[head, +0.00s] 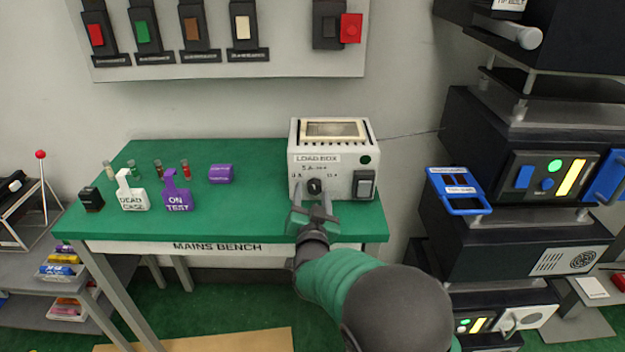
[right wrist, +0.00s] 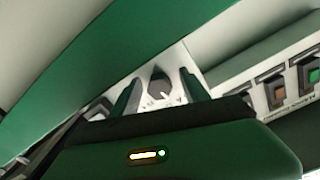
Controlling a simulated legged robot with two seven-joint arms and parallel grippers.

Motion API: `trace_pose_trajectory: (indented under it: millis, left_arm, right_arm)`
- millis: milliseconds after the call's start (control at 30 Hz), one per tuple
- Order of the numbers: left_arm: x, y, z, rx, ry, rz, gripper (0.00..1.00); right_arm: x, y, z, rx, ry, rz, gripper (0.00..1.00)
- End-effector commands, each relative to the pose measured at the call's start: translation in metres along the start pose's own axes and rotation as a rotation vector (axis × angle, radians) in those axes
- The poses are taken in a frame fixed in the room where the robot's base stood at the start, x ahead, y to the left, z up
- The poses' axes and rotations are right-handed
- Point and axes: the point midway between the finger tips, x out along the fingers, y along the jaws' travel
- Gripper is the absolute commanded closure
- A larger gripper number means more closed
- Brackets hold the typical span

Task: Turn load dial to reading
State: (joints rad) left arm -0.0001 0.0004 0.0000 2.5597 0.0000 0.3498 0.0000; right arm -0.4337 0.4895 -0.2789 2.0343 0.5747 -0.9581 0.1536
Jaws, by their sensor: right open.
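The white load box (head: 335,166) stands on the right end of the green bench. Its dark round load dial (head: 315,187) is low on the front face, with a small scale printed above it; the reading is too small to tell. My right gripper (head: 314,203) is open in front of the dial, its fingers spread to either side. In the right wrist view the dial (right wrist: 159,88) shows between the two fingers of the gripper (right wrist: 158,92). I cannot tell whether they touch it. My left gripper is not in view.
A black rocker switch (head: 364,185) and a dark green round lamp (head: 365,160) are right of the dial. White and purple tags (head: 178,196) and small tubes stand on the left of the bench (head: 255,215). A black equipment rack (head: 470,240) stands at the right.

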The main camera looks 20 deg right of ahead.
Motion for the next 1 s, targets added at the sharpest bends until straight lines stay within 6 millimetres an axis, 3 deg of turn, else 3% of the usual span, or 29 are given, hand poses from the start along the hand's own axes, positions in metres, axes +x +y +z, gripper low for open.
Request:
trace_pose_trajectory:
  millis: [333, 733, 867, 1000]
  left_arm:
    - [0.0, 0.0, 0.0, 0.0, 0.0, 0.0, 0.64]
    - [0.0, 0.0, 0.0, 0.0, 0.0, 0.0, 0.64]
    - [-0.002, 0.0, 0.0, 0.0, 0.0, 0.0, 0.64]
    - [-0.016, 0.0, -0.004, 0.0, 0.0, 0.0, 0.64]
  right_arm:
    - [-0.001, 0.003, -0.001, 0.003, 0.0, 0.001, 0.48]
    - [0.0, 0.003, 0.0, 0.002, -0.001, 0.002, 1.0]
    - [0.0, 0.002, -0.001, -0.007, -0.002, 0.002, 1.0]
    - [-0.001, 0.002, -0.004, -0.134, -0.003, 0.002, 1.0]
